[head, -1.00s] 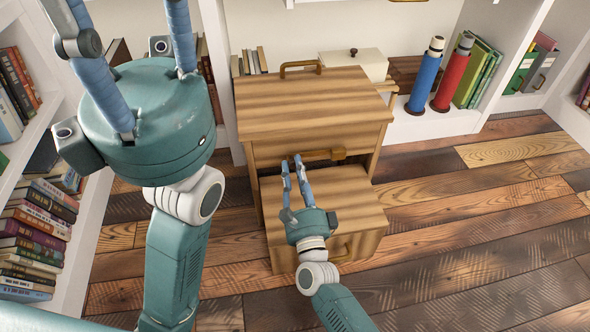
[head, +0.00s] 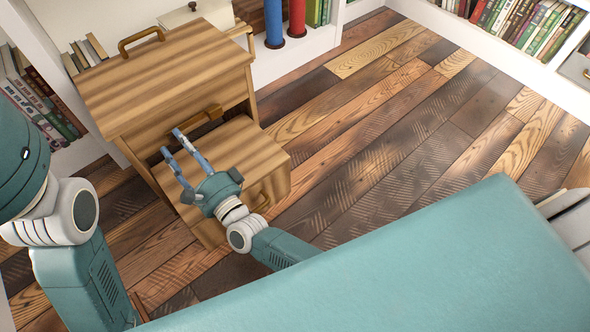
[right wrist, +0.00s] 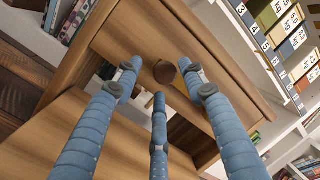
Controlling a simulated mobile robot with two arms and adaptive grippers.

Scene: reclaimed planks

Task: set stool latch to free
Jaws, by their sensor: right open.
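The wooden step stool (head: 165,75) stands at left in the head view, with a lower step (head: 235,150) in front of its taller part. Its latch appears to be the brown bar (head: 203,118) on the front below the top; its setting is not clear. In the right wrist view a round dark brown end (right wrist: 164,72) shows ahead, probably that bar seen end-on. My right gripper (head: 172,141) is open and empty, above the lower step, its fingers spread around that end without visible contact. My left gripper (head: 20,165) is cut off at the left edge, its fingers out of view.
Blue (head: 273,22) and red (head: 297,18) cylinders stand behind on a white shelf. Bookshelves line the walls. The plank floor (head: 390,120) right of the stool is clear.

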